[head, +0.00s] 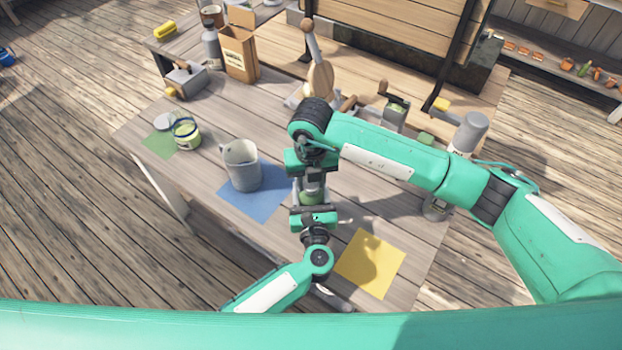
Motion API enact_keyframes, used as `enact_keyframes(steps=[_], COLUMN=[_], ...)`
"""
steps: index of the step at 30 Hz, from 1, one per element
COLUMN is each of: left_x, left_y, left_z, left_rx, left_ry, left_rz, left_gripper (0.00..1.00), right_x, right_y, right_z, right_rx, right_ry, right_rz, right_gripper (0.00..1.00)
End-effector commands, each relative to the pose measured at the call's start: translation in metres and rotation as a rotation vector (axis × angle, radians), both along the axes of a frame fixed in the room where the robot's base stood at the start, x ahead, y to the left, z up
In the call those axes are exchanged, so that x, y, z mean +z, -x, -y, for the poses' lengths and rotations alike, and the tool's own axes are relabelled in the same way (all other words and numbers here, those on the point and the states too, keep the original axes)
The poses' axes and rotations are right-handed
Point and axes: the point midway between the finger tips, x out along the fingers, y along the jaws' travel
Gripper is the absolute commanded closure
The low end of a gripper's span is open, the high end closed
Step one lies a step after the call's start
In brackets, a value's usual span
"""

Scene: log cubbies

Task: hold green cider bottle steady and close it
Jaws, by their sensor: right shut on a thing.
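The green cider bottle (311,198) stands near the middle of the table, between my two grippers. Only a short green part of it shows; its neck and top are hidden. My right gripper (312,184) points straight down over the bottle and is shut at its top, apparently on the cap, which I cannot see. My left gripper (314,213) reaches in from the near side at the bottle's lower part. Its fingers are mostly hidden, so I cannot tell whether they are shut on the bottle.
A grey pitcher (242,166) stands on a blue mat (262,203) just left of the bottle. A yellow mat (370,263) at the right is bare. A jar (186,134) is by a green mat (158,145). A cardboard box (239,53) and tools crowd the back.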

Motion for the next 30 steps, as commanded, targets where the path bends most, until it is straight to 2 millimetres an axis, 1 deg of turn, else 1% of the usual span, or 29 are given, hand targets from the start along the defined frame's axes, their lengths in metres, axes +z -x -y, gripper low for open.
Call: enact_keyframes(steps=[3, 7, 11, 12, 14, 15, 16, 25, 28, 30], left_x=[0.000, 0.000, 0.000, 0.000, 0.000, 0.000, 0.000, 0.000, 0.000, 0.000], left_y=[0.000, 0.000, 0.000, 0.000, 0.000, 0.000, 0.000, 0.000, 0.000, 0.000], left_z=[0.000, 0.000, 0.000, 0.000, 0.000, 0.000, 0.000, 0.000, 0.000, 0.000], left_rx=[0.000, 0.000, 0.000, 0.000, 0.000, 0.000, 0.000, 0.000, 0.000, 0.000], left_ry=[0.000, 0.000, 0.000, 0.000, 0.000, 0.000, 0.000, 0.000, 0.000, 0.000], left_rz=[0.000, 0.000, 0.000, 0.000, 0.000, 0.000, 0.000, 0.000, 0.000, 0.000], left_gripper=[1.00, 1.00, 1.00, 1.00, 1.00, 1.00, 1.00, 1.00, 1.00, 1.00], right_x=[-0.001, 0.000, 0.000, 0.000, 0.000, 0.000, 0.000, 0.002, 0.011, 0.022], right_y=[0.000, 0.000, -0.001, -0.001, -0.001, -0.001, -0.001, 0.000, -0.001, -0.001], right_z=[0.000, 0.000, 0.000, 0.000, 0.000, 0.000, 0.000, 0.000, 0.000, -0.001], right_rx=[-0.191, -0.364, -0.351, -0.350, -0.350, -0.349, -0.349, -0.347, -0.346, -0.345], right_ry=[-0.001, -0.001, 0.000, 0.000, 0.000, 0.000, 0.000, 0.000, -0.001, -0.002], right_rz=[0.001, 0.001, 0.002, 0.002, 0.002, 0.002, 0.002, 0.002, 0.003, 0.005], right_gripper=[0.92, 0.92, 0.92, 0.61, 0.49, 0.42, 0.40, 0.40, 0.40, 0.40])
